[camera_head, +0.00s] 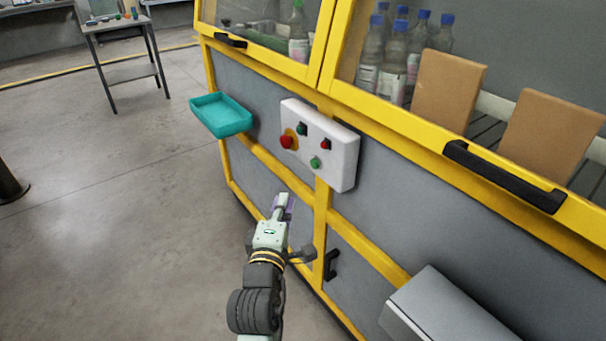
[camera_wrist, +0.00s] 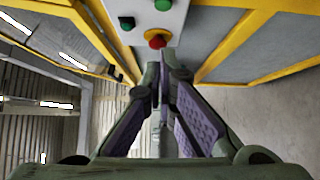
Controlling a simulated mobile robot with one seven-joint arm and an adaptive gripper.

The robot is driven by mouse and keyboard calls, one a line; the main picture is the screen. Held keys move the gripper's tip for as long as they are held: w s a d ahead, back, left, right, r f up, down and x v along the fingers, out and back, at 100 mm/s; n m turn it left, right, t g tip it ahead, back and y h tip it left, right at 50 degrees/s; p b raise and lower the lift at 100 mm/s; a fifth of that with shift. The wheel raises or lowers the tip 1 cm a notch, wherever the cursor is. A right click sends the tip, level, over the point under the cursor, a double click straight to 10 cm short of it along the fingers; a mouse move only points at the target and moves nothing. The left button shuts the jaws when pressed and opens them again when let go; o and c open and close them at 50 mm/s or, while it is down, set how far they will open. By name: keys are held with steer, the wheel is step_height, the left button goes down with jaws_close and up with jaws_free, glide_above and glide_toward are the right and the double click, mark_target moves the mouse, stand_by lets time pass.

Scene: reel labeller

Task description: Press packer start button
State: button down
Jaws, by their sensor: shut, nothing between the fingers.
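The white control box (camera_head: 348,160) is fixed to the front of the yellow-framed machine. It carries a round green button (camera_head: 315,162), a small red button (camera_head: 325,145), a dark switch with green (camera_head: 302,129) and a red mushroom button (camera_head: 287,142) on yellow. Which one starts the packer is not readable. My gripper (camera_head: 282,203) is shut and empty, below and left of the box. In the wrist view, its closed fingertips (camera_wrist: 160,66) appear just below the red mushroom button (camera_wrist: 156,39). A green button (camera_wrist: 163,5) is cut by the top edge there.
A teal tray (camera_head: 222,115) sticks out left of the box. Black door handles (camera_head: 503,177) and a grey box (camera_head: 447,306) jut from the machine at right. Bottles and cartons stand behind its windows. The floor (camera_head: 120,220) at left is mostly clear.

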mark_target(315, 164)
steer(key=w+d+b, duration=0.4)
steer(key=w+b, duration=0.3)
steer(key=w, duration=0.4)
steer(key=shift+w+d, duration=0.2)
steer(key=shift+w, duration=0.05)
stand_by(0.3)
